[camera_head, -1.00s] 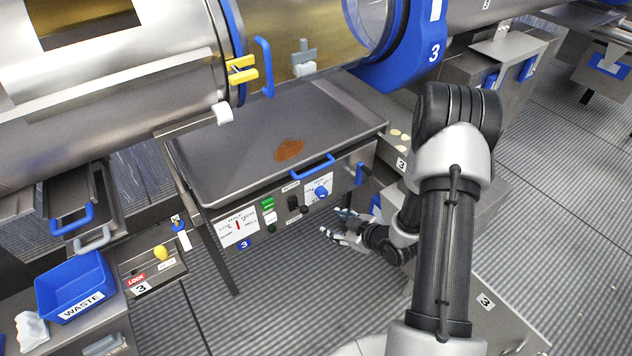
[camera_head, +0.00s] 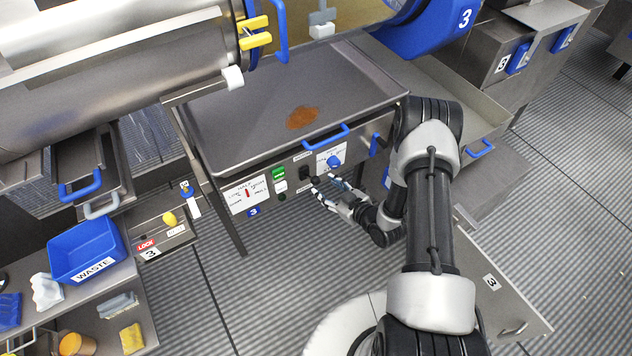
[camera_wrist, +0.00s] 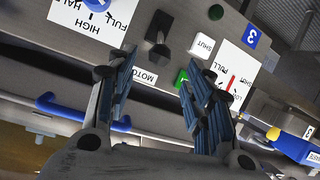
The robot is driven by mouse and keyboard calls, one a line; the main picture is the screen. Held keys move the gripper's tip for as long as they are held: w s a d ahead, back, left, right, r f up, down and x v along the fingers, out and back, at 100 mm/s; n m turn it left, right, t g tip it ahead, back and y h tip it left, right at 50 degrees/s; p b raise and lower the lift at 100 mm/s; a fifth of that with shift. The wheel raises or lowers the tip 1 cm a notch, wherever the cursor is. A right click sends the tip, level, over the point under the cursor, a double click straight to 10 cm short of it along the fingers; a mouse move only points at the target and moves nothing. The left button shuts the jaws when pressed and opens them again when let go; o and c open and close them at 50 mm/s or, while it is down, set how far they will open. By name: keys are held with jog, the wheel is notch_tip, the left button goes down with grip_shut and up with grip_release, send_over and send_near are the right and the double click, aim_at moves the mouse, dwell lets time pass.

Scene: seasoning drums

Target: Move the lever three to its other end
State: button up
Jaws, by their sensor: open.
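No part reads "lever three", so I cannot tell for sure which it is. The control panel marked 3 (camera_head: 253,212) carries a black switch (camera_head: 306,172) under a "MOTOR" label, which also shows in the wrist view (camera_wrist: 159,28). A blue dial knob (camera_head: 334,161) sits right of it. An upright blue handle (camera_head: 375,145) is further right. My gripper (camera_head: 324,184) is open and empty just before the panel, near the switch. In the wrist view its fingers (camera_wrist: 160,72) are apart, with the switch beyond the gap; contact is not visible.
The steel tray (camera_head: 240,125) above the panel holds a brown powder patch (camera_head: 302,117) and has a blue front handle (camera_head: 326,138). A green button (camera_head: 278,173) is left of the switch.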

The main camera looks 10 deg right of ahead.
aim_at(318, 182)
jog(key=b+x, duration=0.1)
jog(key=x, duration=0.6)
jog(key=shift+c, duration=0.4)
grip_shut()
